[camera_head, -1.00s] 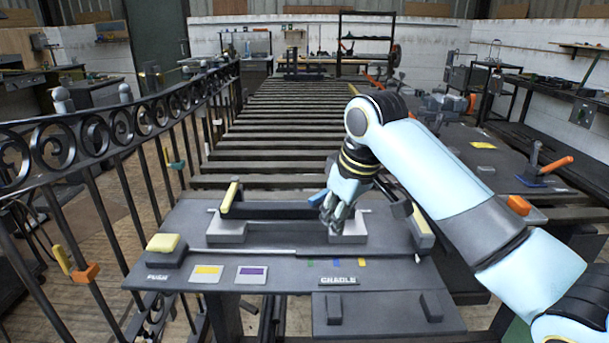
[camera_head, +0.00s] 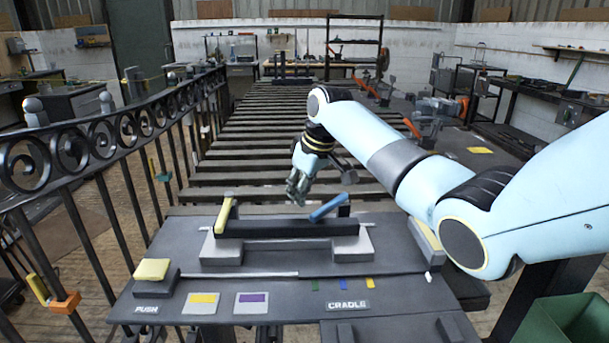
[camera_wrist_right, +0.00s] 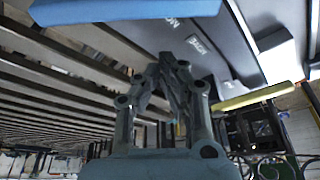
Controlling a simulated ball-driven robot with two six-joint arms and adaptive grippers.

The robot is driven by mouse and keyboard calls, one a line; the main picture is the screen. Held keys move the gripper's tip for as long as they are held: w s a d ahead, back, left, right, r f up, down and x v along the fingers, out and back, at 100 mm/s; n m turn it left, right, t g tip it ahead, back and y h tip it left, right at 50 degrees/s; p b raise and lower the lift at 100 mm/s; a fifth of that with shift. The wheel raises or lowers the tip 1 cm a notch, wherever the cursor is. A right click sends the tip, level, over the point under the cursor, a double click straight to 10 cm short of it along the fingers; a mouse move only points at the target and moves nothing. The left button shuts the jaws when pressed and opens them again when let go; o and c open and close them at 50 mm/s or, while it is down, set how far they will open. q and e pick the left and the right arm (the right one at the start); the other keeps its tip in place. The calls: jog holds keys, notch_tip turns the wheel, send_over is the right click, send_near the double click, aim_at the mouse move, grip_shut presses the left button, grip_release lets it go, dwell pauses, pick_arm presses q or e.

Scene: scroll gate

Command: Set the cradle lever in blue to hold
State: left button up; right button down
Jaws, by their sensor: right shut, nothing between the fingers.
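The blue lever (camera_head: 328,207) is a flat bar at the right end of the dark cradle bar (camera_head: 285,229). It slopes, its right end higher than its left. It also crosses the top of the wrist view (camera_wrist_right: 120,9). My right gripper (camera_head: 296,203) is shut and empty, above and behind the cradle bar, left of the blue lever and apart from it in the head view. Its closed fingers also show in the wrist view (camera_wrist_right: 173,64). A CRADLE label (camera_head: 347,304) is on the bench front. My left gripper is not in view.
A yellow lever (camera_head: 224,214) stands at the cradle's left end. A yellow push block (camera_head: 152,270) and small coloured marks (camera_head: 343,284) are on the bench (camera_head: 265,286). An iron scroll railing (camera_head: 85,148) runs along the left. A green bin (camera_head: 575,322) is at lower right.

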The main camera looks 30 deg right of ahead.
aim_at(330, 206)
jog(key=s, duration=0.1)
jog(key=s+d, duration=0.1)
jog(key=shift+s+r+p, duration=0.3)
jog(key=shift+s+p, duration=0.05)
jog(key=shift+s+d, duration=0.15)
jog(key=shift+s, duration=0.15)
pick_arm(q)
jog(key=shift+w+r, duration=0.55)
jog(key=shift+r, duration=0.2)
pick_arm(e)
jog(key=shift+s+f, duration=0.1)
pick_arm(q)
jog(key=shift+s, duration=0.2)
